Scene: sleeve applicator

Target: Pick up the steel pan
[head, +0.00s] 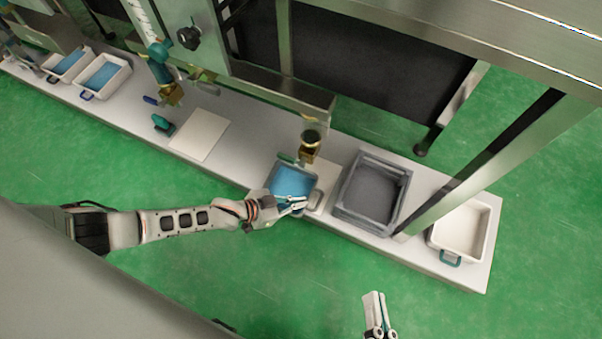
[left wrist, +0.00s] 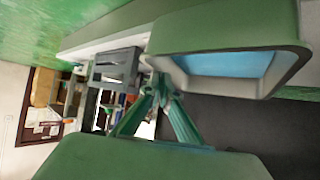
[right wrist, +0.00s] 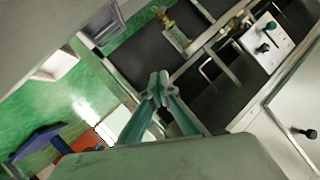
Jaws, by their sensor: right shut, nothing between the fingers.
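A pale-rimmed pan with a blue inside (head: 291,180) sits on the long bench, right of centre in the head view. It fills the upper right of the left wrist view (left wrist: 230,62). I cannot tell from its look whether it is steel. My left gripper (head: 303,203) is at the pan's near right edge. Its fingertips (left wrist: 160,80) come close together beside the pan's rim; whether they grip it is unclear. My right gripper (head: 374,298) is shut and empty, over the green floor in front of the bench. Its fingers meet in the right wrist view (right wrist: 158,85).
A grey crate (head: 345,205) stands right of the pan. A white tray with a teal handle (head: 465,228) is at the bench's right end, near a steel post (head: 480,165). Brass-coloured nozzle parts (head: 309,148) hang behind the pan. A pale board (head: 200,135) lies further left.

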